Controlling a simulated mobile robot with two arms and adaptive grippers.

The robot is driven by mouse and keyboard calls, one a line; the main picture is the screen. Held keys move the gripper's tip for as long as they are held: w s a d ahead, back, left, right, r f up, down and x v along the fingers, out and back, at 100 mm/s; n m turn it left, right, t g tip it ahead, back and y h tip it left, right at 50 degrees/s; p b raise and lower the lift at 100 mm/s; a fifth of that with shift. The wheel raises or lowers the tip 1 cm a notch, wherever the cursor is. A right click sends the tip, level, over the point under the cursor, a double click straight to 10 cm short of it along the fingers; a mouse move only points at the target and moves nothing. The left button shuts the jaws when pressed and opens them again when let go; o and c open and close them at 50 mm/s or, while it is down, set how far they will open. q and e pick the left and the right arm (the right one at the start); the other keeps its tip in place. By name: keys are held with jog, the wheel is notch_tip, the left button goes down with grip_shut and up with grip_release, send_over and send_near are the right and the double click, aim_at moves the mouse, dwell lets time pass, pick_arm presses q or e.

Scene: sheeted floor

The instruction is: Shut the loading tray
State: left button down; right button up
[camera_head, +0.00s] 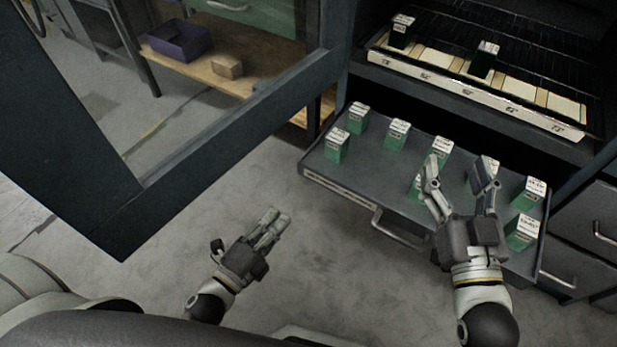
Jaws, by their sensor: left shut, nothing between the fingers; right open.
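The loading tray (360,185) is a dark grey sliding tray, pulled out of the cabinet below a wire rack. A bar handle (398,232) is on its front edge. Several green boxes with white tops, such as this one (397,135), stand upright on it. My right gripper (460,172) is open, with its fingers over the tray near the middle boxes, partly hiding them. I cannot tell whether it touches any box. My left gripper (274,222) is shut and empty, above the floor to the left of the tray and apart from it.
A wire rack (500,45) above the tray holds two green boxes behind a white slotted strip (470,90). An open glass-paned door (230,125) stands at the left. Drawers (590,225) are at the right. A wooden shelf (235,75) holds a purple bin (180,42) and a small cardboard box (227,67).

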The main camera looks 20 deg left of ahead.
aim_at(314, 171)
pick_arm(q)
jog(key=b+x, duration=0.1)
jog(key=x, duration=1.1)
jog(key=shift+w, duration=0.15)
jog(key=shift+w+d, duration=0.2)
jog(key=shift+w, duration=0.45)
pick_arm(e)
jog(key=shift+s+a+r+t+y, duration=0.1)
jog(key=shift+s+r+t+y, duration=0.15)
jog(key=shift+r+t, duration=0.5)
jog(key=shift+s+a+r+t+y, duration=0.15)
jog(key=shift+r+t, duration=0.25)
jog(key=shift+r, duration=0.6)
jog(key=shift+s+d+r+t+y, duration=0.1)
jog(key=shift+s+r+t+y, duration=0.15)
jog(key=shift+r+t, duration=0.5)
jog(key=shift+r, duration=0.15)
